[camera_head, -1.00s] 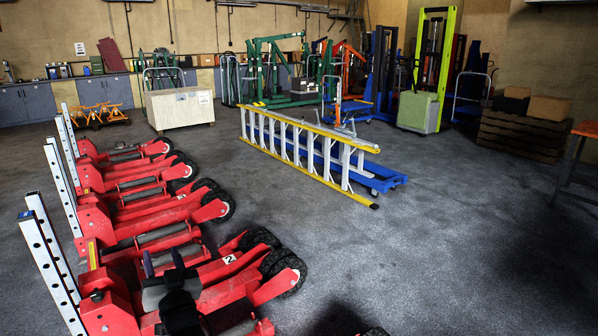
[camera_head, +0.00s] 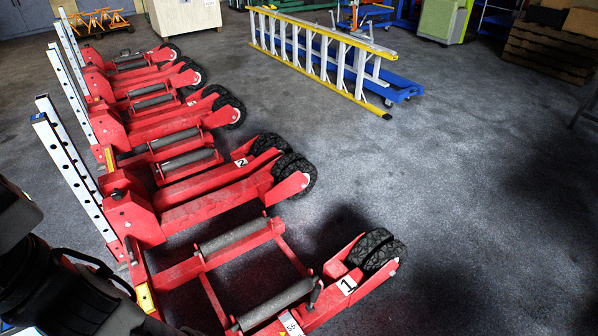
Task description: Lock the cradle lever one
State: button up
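The red trolley jack marked 1 (camera_head: 222,240) is nearest, at the bottom of the head view. Its number plate (camera_head: 347,284) is beside its black wheels (camera_head: 377,249). Two dark grey rollers span its red frame, a far one (camera_head: 234,235) and a near one (camera_head: 274,304). A short dark lever-like piece (camera_head: 316,291) stands at the right end of the near roller; I cannot tell whether it is locked. Black parts of my arm fill the lower left and hide part of this jack's left end. My gripper's fingertips do not show.
The jack marked 2 (camera_head: 212,198) stands just behind, with more red jacks in a row beyond it. A yellow ladder (camera_head: 318,62) and a blue pallet truck (camera_head: 398,88) stand farther back. The grey floor at right is clear.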

aim_at(314, 297)
jog(key=k+j+z, duration=0.3)
jog(key=k+j, duration=0.55)
jog(key=k+l, duration=0.05)
jog(key=k, duration=0.1)
